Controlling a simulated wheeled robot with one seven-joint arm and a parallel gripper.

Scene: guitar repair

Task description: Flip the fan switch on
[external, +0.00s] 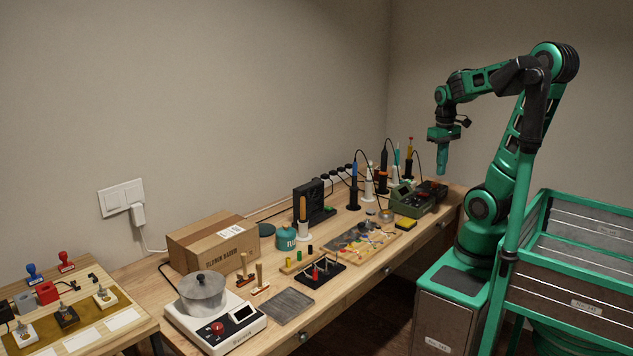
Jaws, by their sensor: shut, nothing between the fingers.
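A black upright box-shaped unit (308,202), which looks like the fan, stands at the back of the workbench, left of the soldering irons. Its switch is too small to make out. My gripper (441,175) points down, shut and empty, above the far right end of the bench. It is well to the right of the black unit and apart from it. A white double wall switch (121,197) with a plug beside it is on the left wall; I cannot tell whether it is linked to the fan.
Soldering irons in stands (353,190) and a green station (408,201) stand between my gripper and the black unit. A cardboard box (212,245), a teal flux jar (286,238), a parts tray (350,240) and a scale with a pot (203,292) crowd the bench. Air above is clear.

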